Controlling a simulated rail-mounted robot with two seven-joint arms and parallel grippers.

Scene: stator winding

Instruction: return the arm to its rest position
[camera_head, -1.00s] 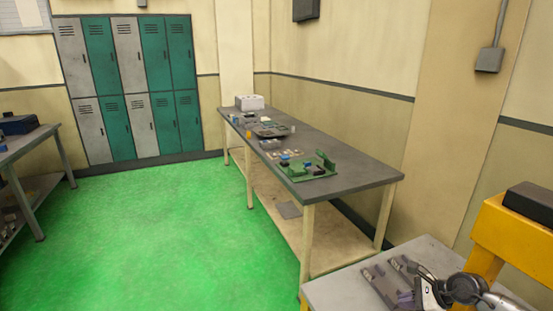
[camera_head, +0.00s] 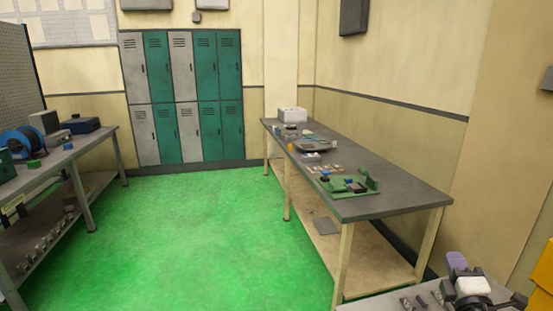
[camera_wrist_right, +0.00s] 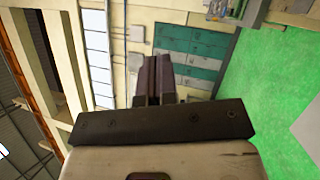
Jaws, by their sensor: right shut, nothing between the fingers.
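My right gripper (camera_head: 456,260) is in the lower right corner of the head view, above the near grey table (camera_head: 385,304). Its fingers point up and away from me. In the right wrist view the two dark purple-grey fingers (camera_wrist_right: 152,78) lie side by side, shut, with nothing held. The white wrist (camera_head: 473,286) shows just below them in the head view. Only free air and the distant room show around the fingertips. My left arm and gripper are in neither view.
Several grey and teal lockers (camera_head: 186,98) stand at the back. Another bench (camera_head: 95,150) is at left. The green floor (camera_head: 190,235) between is clear.

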